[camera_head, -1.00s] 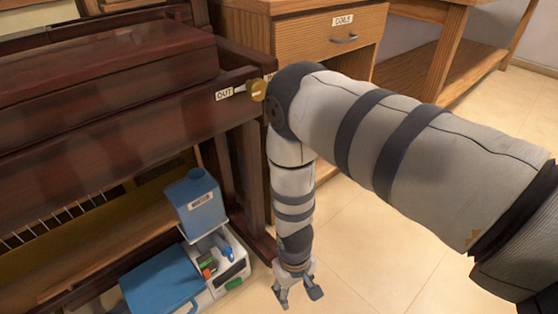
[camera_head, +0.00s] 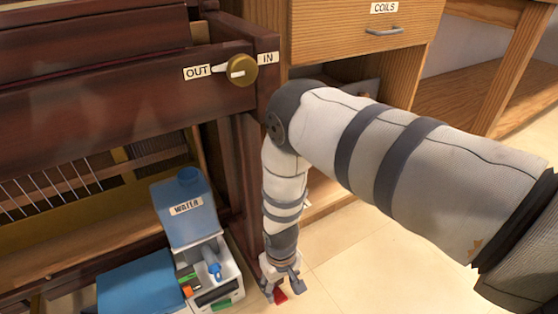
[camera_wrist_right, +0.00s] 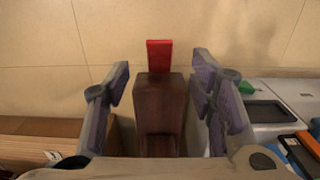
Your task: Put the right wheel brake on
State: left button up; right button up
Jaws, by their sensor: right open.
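A small red brake lever (camera_head: 280,297) shows low by the foot of the piano's right leg (camera_head: 251,180), close to my right gripper's fingers. In the right wrist view the red lever (camera_wrist_right: 159,55) sticks out beyond the end of a dark brown wooden piece (camera_wrist_right: 160,95). My right gripper (camera_head: 283,291) points down near the floor. In the wrist view its two fingers are spread wide on either side of the brown wood, with the red lever ahead between them. The wheel itself is hidden. My left gripper is out of view.
A brass knob (camera_head: 241,70) points toward OUT. A wooden drawer cabinet (camera_head: 340,20) stands behind. Tiled floor at right is clear.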

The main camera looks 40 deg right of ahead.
aim_at(280, 299)
notch_tip(280, 299, down, 8)
jog(key=b, duration=0.3)
jog(key=shift+r, duration=0.25)
jog(key=shift+c, duration=0.2)
